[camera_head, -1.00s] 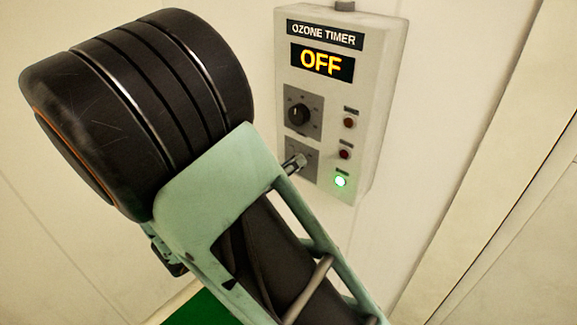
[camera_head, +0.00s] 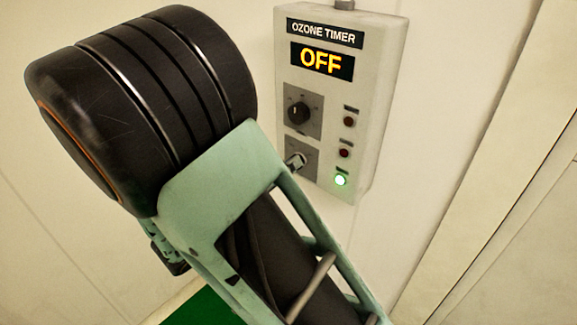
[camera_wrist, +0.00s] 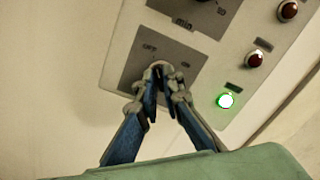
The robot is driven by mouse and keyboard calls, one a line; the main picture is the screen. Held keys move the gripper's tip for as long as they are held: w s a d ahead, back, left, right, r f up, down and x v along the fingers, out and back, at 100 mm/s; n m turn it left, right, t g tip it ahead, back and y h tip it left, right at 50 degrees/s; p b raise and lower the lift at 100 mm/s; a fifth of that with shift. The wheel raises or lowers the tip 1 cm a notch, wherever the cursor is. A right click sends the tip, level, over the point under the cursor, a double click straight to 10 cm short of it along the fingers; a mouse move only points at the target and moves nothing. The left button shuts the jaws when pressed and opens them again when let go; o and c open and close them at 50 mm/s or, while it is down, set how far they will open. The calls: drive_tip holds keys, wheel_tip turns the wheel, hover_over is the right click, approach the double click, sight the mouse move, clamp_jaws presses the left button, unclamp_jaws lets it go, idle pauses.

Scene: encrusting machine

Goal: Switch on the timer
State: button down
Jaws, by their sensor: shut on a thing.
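The ozone timer box (camera_head: 372,110) is mounted on the wall, and its display (camera_head: 321,62) reads OFF. A black dial (camera_head: 299,111) sits on its upper plate. The lower switch plate (camera_head: 304,152) carries the off/on switch, which is mostly hidden by my gripper's fingers. My gripper (camera_wrist: 163,75) is shut on the switch at this plate in the wrist view; its fingertips also show in the head view (camera_head: 297,160). Most of the gripper is hidden behind my arm in the head view.
A lit green lamp (camera_head: 341,180) and two dark red lamps (camera_head: 345,153) (camera_head: 349,121) line the box's right side. The wall around the box is bare. A vertical wall edge (camera_head: 480,165) runs to the right. Green floor (camera_head: 205,308) shows below.

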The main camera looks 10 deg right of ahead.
drive_tip(key=shift+s+d+f+m+b, duration=0.1)
drive_tip(key=shift+m+b, duration=2.5)
drive_tip(key=shift+m, duration=1.55)
drive_tip(key=shift+s+f+m+b, duration=0.1)
drive_tip(key=shift+m+b, duration=2.45)
drive_tip(key=shift+m, duration=1.6)
drive_tip(key=shift+r, duration=0.15)
drive_tip(key=c, duration=2.1)
unclamp_jaws()
